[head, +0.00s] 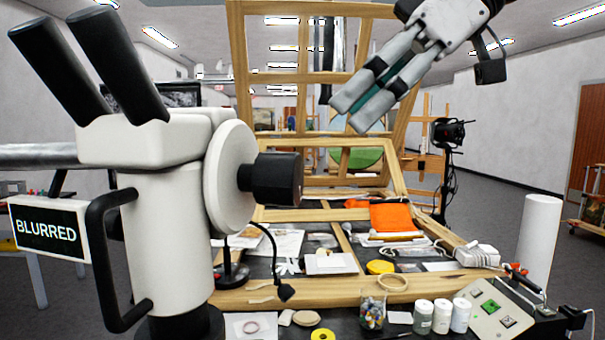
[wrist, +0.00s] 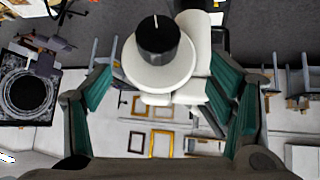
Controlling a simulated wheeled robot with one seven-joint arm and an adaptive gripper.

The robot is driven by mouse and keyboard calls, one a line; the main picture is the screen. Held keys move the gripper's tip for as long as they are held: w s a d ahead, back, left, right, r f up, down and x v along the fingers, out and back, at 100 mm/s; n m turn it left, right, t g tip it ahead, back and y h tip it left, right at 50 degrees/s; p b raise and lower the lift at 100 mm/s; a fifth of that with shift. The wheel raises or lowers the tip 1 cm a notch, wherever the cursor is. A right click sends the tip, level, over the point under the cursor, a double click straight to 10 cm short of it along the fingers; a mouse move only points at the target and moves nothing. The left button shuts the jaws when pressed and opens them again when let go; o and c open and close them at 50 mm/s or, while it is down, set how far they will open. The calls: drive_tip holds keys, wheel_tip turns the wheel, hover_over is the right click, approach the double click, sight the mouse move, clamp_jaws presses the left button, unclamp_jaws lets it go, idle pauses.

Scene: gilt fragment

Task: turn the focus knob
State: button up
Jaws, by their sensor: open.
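The microscope (head: 165,200) stands large and white at the left of the head view, with two dark eyepieces on top. Its focus knob (head: 270,180) is a black ribbed cylinder on a white round disc, facing right. The wrist view shows the knob (wrist: 158,35) with a pale line on its face, at the upper middle. A small screen (head: 48,230) beside the microscope reads "BLURRED". My gripper (head: 350,112) is above and to the right of the knob, apart from it, with nothing between its fingers. In the wrist view its green-padded fingers (wrist: 165,108) are spread wide.
A wooden easel frame (head: 400,180) rises behind the bench. A glass jar (head: 373,309), white bottles (head: 442,316) and a control box with buttons (head: 495,308) stand at the front right. A black gooseneck (head: 272,250) bends below the knob. The air right of the knob looks clear.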

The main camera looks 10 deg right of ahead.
sight(298, 166)
drive_tip(key=x, duration=1.3)
drive_tip(key=shift+w+a+f, duration=0.15)
drive_tip(key=shift+f, duration=0.05)
drive_tip(key=c, duration=1.2)
